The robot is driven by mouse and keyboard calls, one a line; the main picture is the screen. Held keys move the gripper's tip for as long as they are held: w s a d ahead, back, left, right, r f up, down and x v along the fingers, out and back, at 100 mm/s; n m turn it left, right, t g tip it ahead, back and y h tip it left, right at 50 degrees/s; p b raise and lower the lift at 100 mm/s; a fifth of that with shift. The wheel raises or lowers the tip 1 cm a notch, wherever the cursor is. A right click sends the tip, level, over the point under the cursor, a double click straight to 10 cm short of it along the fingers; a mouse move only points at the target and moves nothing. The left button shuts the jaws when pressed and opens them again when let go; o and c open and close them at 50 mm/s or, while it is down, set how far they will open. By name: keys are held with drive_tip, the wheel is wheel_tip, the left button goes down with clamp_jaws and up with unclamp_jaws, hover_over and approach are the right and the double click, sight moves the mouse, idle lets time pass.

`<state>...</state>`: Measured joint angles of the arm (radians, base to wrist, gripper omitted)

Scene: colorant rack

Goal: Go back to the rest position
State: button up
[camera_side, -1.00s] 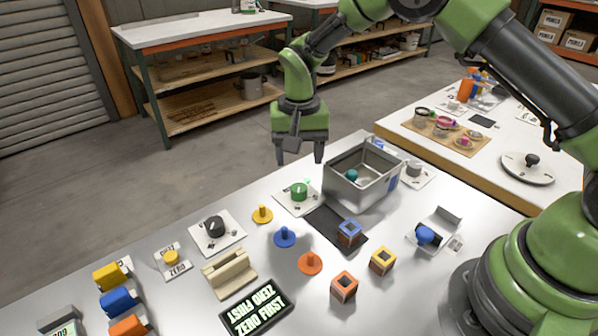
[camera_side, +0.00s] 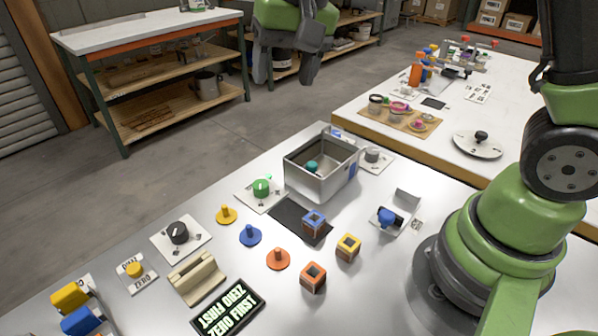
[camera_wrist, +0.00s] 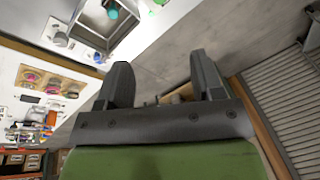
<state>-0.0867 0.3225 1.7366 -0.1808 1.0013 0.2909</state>
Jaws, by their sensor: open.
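My gripper (camera_side: 286,66) is high at the top of the side view, beyond and above the table's far edge. Its upper part is cut off by the frame. In the wrist view my gripper (camera_wrist: 164,84) shows two dark fingers spread apart with nothing between them. A grey metal bin (camera_side: 322,182) stands on the table with a teal object (camera_side: 312,166) inside. The bin also shows at the top of the wrist view (camera_wrist: 80,32).
The white table holds a green knob (camera_side: 261,188), a black knob (camera_side: 178,233), yellow (camera_side: 226,215), blue (camera_side: 250,236) and orange (camera_side: 278,259) pegs, several coloured cubes (camera_side: 347,248), a beige holder (camera_side: 196,280) and a sign (camera_side: 228,308). A second table (camera_side: 450,115) stands at the right.

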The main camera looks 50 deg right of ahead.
drive_tip(key=s+r+n+t, duration=0.1)
drive_tip(key=s+r+t, duration=0.1)
drive_tip(key=s, duration=0.7)
drive_tip(key=s+d+r+n+t+y, duration=0.1)
drive_tip(key=s+r, duration=0.3)
drive_tip(key=s, duration=0.5)
drive_tip(key=shift+s+d+t, duration=0.15)
drive_tip(key=shift+s+t, duration=0.2)
drive_tip(key=shift+t, duration=0.45)
drive_tip(key=n+g+h, duration=0.2)
drive_tip(key=g, duration=0.5)
hover_over(259, 183)
wheel_tip(259, 183, down, 20)
wheel_tip(259, 183, down, 11)
drive_tip(key=shift+r, duration=0.15)
